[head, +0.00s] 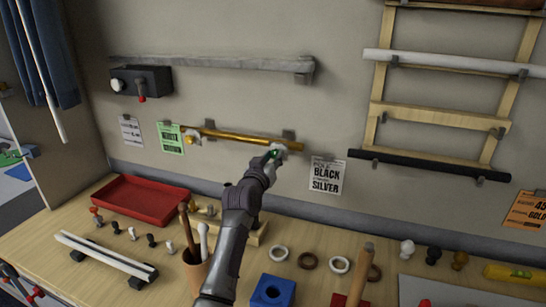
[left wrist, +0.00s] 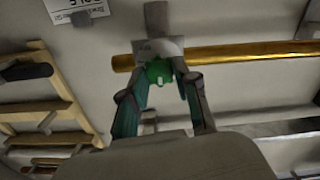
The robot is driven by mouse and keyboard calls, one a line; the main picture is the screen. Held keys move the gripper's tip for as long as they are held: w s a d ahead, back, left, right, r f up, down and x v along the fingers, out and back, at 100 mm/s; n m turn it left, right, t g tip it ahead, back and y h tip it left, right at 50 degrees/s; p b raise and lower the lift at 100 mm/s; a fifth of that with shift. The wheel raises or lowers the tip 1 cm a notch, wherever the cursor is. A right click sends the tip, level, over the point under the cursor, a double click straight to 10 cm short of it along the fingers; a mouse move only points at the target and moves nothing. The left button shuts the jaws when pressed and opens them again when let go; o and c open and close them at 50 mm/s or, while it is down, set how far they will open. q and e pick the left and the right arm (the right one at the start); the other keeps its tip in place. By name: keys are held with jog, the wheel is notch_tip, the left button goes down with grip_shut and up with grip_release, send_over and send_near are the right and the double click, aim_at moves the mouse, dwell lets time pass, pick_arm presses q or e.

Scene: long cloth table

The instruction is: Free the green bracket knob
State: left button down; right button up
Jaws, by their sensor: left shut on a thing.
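The green bracket knob (left wrist: 158,72) sits on the wall bracket that holds the gold rod (left wrist: 245,52). In the head view the knob (head: 274,153) is a small green spot, mostly covered by my gripper. My left gripper (head: 270,158) reaches up to the right end of the gold rod (head: 232,137). In the left wrist view its two fingers (left wrist: 160,82) are on either side of the green knob and shut on it. The bracket's pale plate (left wrist: 155,48) shows just beyond the knob. My right gripper is not in view.
Below on the table stand a red tray (head: 140,198), a cup of tools (head: 196,268), a blue block (head: 272,291) and several rings and finials.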

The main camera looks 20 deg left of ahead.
pick_arm(q)
jog(key=c, duration=0.8)
grip_release()
jog(key=shift+c, duration=0.2)
jog(key=s, duration=1.2)
jog(key=shift+a, duration=0.2)
